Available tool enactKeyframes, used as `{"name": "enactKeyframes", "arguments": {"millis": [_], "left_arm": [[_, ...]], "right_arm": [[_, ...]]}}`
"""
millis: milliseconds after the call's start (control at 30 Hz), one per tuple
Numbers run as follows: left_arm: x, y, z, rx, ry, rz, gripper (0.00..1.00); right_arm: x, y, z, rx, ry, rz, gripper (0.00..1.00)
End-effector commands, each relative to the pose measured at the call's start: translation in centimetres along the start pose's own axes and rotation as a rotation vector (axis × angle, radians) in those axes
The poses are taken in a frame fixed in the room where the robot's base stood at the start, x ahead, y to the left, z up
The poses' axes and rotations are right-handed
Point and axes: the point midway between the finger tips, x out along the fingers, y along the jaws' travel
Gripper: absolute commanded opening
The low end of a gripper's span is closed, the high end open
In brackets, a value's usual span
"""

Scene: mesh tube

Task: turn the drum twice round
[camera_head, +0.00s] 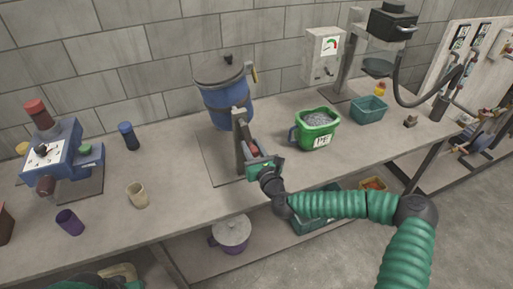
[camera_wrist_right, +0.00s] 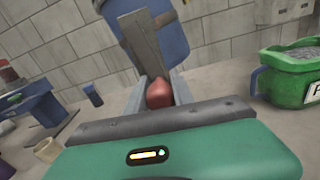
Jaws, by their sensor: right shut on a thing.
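The blue drum (camera_head: 226,101) with a grey lid stands tilted on a stand on the bench, near the wall. It also shows in the right wrist view (camera_wrist_right: 173,42), behind a grey upright post (camera_wrist_right: 139,45). My right gripper (camera_head: 254,152) is in front of the stand's post. Its fingers are shut on a red knob (camera_wrist_right: 159,92), apparently the drum's crank handle. How the handle joins the drum is hidden by the post and my gripper. My left gripper is not in view; a bit of green at the bottom left edge may be my left arm.
A green bucket of grey material (camera_head: 316,130) stands right of the drum, with a teal bin (camera_head: 369,110) beyond it. A blue machine (camera_head: 58,158) and cups, including a beige cup (camera_head: 137,195), stand at left. The bench (camera_head: 185,215) is clear in front.

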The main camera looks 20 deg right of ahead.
Motion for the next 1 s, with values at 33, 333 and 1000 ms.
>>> {"name": "enactKeyframes", "arguments": {"millis": [33, 333, 1000], "left_arm": [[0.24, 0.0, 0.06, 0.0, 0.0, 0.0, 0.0], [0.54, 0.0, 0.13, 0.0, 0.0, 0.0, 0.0], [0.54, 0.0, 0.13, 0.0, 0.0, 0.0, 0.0]], "right_arm": [[0.1, 0.25, 0.19, 0.02, -0.007, 0.002, 0.0], [0.1, 0.76, 0.33, 0.088, -0.008, 0.003, 0.0], [0.03, 0.66, 0.21, 0.093, -0.006, 0.001, 0.49]]}}
